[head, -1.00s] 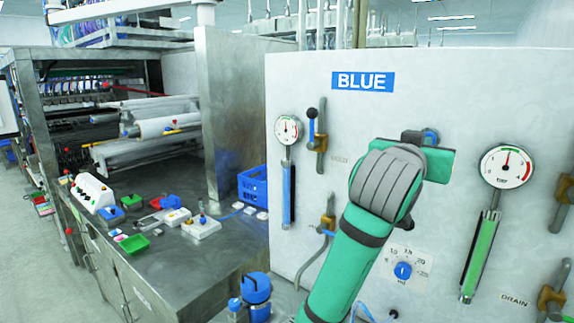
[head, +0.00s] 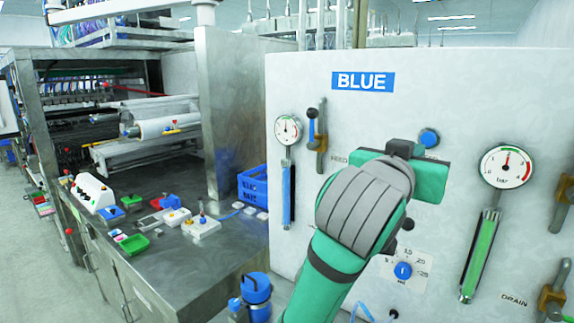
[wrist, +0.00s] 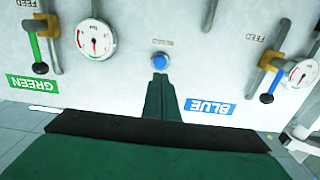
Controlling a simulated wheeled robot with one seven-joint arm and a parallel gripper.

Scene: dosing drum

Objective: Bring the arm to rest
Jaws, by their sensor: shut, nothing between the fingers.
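My green arm rises from the bottom of the head view towards the white panel (head: 300,82), and my gripper (head: 432,172) is in front of it, below and right of the BLUE sign (head: 363,82). A blue button (head: 429,138) shows just above my gripper. In the wrist view my gripper's fingers (wrist: 160,86) are together and empty, pointing at the panel close below the blue button (wrist: 161,62) in the picture. I cannot tell the exact gap between fingertips and panel.
The panel carries gauges (head: 507,166), valve levers (head: 317,138), a green sight tube (head: 480,255) and a blue dial (head: 403,270). A metal bench (head: 165,265) at left holds a blue crate (head: 253,185) and small boxes. Open floor (head: 30,275) lies at far left.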

